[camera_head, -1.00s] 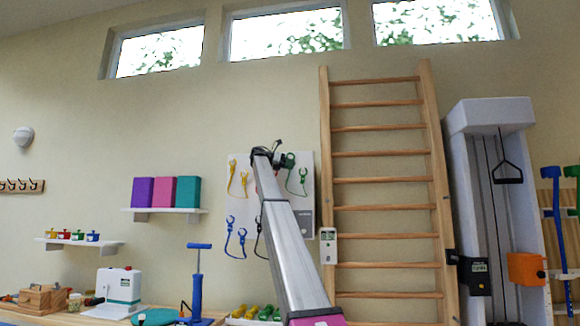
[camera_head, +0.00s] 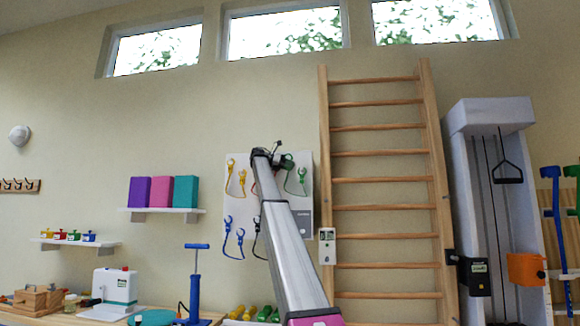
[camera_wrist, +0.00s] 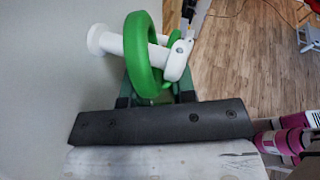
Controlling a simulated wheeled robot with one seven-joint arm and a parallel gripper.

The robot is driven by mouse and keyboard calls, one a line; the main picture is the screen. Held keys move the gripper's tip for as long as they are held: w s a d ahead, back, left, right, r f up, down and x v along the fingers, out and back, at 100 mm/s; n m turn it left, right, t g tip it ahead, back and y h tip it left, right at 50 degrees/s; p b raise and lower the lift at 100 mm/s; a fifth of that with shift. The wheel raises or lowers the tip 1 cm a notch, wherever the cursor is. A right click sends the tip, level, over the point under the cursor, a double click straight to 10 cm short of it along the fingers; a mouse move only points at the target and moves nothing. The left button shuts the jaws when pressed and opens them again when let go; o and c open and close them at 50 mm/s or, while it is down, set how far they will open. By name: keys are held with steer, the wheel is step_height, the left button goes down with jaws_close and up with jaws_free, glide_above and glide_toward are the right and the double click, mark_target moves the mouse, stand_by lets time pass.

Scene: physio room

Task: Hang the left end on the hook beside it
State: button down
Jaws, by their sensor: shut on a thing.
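The green tubing (camera_head: 301,180) hangs at the upper right of the white board (camera_head: 304,228); my arm's end partly covers its left side. In the wrist view, its thick green ring end (camera_wrist: 139,55) is at my gripper's tips. A white peg-like hook (camera_wrist: 110,41) with a round flange runs through the ring's opening, so the ring appears to be around it. I cannot tell whether the ring's weight rests on the hook. My gripper (camera_wrist: 158,97) is shut on the ring's lower part. It also shows small and dark in the head view (camera_head: 275,158).
Yellow (camera_head: 235,178) and blue (camera_head: 234,237) tubings hang left of my arm. Wooden wall bars (camera_head: 380,208) stand close to the right, with a small white device (camera_head: 327,246) on their upright. Shelves and a bench with therapy items are at the left. Floor shows right in the wrist view.

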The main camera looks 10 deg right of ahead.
steer(key=shift+w+d+f, duration=0.1)
steer(key=shift+w+f, duration=0.05)
steer(key=shift+f, duration=0.3)
stand_by(0.3)
steer(key=c, duration=1)
jaws_free()
steer(key=shift+o, duration=0.9)
steer(key=shift+f, duration=0.25)
steer(key=shift+s, duration=0.2)
steer(key=shift+s+a+f, duration=0.3)
steer(key=shift+s, duration=0.35)
steer(key=shift+o, duration=0.6)
steer(key=shift+s+a+f, duration=0.1)
steer(key=shift+s+a, duration=0.05)
steer(key=shift+s, duration=0.4)
steer(key=shift+s+a+f, duration=0.1)
steer(key=shift+s+a, duration=0.05)
steer(key=shift+s, duration=0.35)
steer(key=shift+s+a+r, duration=0.25)
steer(key=shift+s+a, duration=0.05)
steer(key=shift+s, duration=0.35)
steer(key=shift+s+a+r, duration=0.3)
steer(key=shift+s+a, duration=0.05)
steer(key=shift+s, duration=0.3)
steer(key=shift+s+a+r, duration=0.25)
steer(key=shift+s+a, duration=0.05)
steer(key=shift+s, duration=0.35)
